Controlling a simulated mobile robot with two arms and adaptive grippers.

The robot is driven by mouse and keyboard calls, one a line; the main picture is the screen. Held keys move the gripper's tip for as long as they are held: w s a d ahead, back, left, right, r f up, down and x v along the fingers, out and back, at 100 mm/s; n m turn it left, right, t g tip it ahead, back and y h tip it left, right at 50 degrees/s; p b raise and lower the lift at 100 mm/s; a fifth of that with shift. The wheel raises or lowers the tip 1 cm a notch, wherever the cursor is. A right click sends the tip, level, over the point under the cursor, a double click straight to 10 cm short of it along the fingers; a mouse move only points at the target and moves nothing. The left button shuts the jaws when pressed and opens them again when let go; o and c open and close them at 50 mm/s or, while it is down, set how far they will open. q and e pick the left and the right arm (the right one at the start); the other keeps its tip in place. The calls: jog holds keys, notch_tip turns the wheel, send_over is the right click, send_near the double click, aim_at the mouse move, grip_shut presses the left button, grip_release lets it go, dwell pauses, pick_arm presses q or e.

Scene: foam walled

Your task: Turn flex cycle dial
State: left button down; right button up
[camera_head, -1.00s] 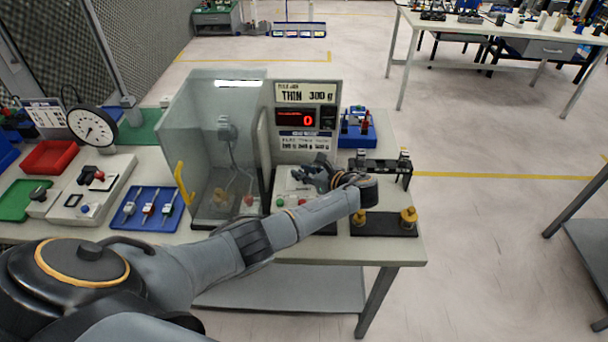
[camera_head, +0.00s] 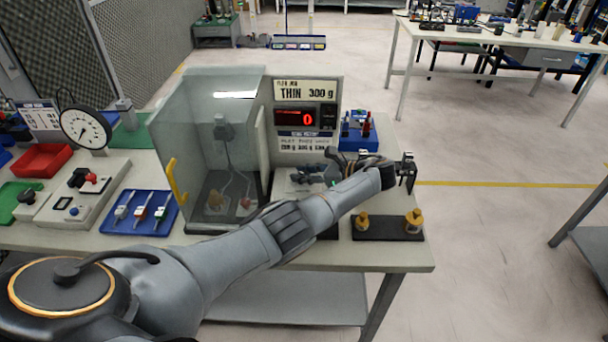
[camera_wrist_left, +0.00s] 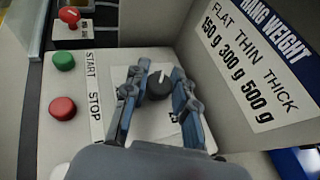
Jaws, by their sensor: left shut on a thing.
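The black flex cycle dial (camera_wrist_left: 158,86) sits on the pale control panel in the left wrist view, with a white pointer mark toward its upper right edge. My left gripper (camera_wrist_left: 155,78) has its two blue-grey fingers on either side of the dial, shut on it. In the head view my left arm reaches across to the machine (camera_head: 306,110), and the gripper (camera_head: 318,174) is at its front panel, where the forearm partly hides the dial. The green START button (camera_wrist_left: 63,61) and red STOP button (camera_wrist_left: 62,108) are left of the dial. My right gripper is not in view.
A clear guarded chamber (camera_head: 213,150) with a yellow handle (camera_head: 178,180) stands left of the panel. A display (camera_head: 307,117) reads 0. A black plate with brass pieces (camera_head: 388,228) lies right of my arm. A blue tray (camera_head: 139,212) lies left.

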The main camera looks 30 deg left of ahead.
pick_arm(q)
jog(key=c, duration=1.1)
grip_release()
jog(key=shift+o, duration=0.2)
jog(key=v, duration=1.2)
jog(key=shift+r, duration=0.1)
